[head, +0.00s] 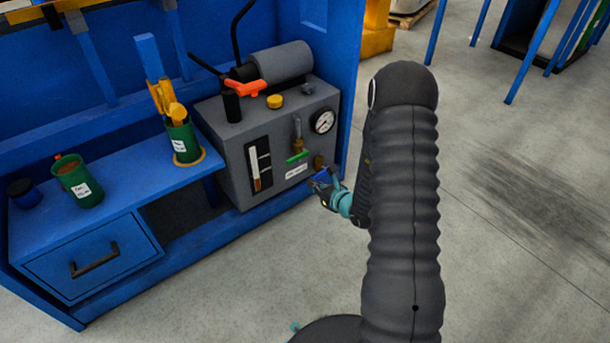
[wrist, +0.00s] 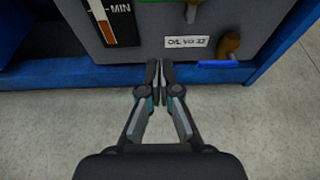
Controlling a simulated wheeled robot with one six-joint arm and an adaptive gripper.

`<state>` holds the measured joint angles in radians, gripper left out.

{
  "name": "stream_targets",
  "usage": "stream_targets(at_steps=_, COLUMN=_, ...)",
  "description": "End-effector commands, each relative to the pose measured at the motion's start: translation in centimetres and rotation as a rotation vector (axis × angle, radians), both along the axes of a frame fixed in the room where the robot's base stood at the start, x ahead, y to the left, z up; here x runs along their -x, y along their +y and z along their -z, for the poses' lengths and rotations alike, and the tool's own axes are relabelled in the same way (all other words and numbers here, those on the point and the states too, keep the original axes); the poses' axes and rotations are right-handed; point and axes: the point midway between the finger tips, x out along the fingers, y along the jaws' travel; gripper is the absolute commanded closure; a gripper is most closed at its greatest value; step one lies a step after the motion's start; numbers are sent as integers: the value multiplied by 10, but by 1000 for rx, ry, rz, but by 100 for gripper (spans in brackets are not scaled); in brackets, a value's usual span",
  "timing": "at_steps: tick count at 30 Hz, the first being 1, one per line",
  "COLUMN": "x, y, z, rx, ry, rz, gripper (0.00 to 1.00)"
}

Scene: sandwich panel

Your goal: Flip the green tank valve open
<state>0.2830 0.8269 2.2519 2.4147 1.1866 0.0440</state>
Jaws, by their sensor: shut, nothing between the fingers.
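The green valve handle (head: 298,157) is on the front of the grey tank unit (head: 232,170), below a brass fitting (head: 297,142). It lies nearly level in the head view. In the wrist view only a sliver of green (wrist: 170,1) shows at the top edge. My gripper (head: 316,186) is in front of the unit, lower and to the right of the green handle, apart from it. In the wrist view my gripper (wrist: 159,66) has its fingertips together, empty, below the white label (wrist: 186,42).
A blue handle (wrist: 217,64) on a brass valve (wrist: 229,44) is close to the right of my fingertips. A sight gauge (head: 259,165) and a dial (head: 323,121) are on the unit. Green cups (head: 78,181) stand on the blue bench. The floor at right is clear.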

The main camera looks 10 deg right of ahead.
Motion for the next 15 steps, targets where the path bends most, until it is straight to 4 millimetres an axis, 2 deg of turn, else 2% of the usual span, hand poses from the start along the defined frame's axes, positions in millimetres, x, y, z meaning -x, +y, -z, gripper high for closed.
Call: stream_targets(at_steps=15, x=-73, y=35, z=29, rx=0, ry=0, rz=-2, gripper=100)
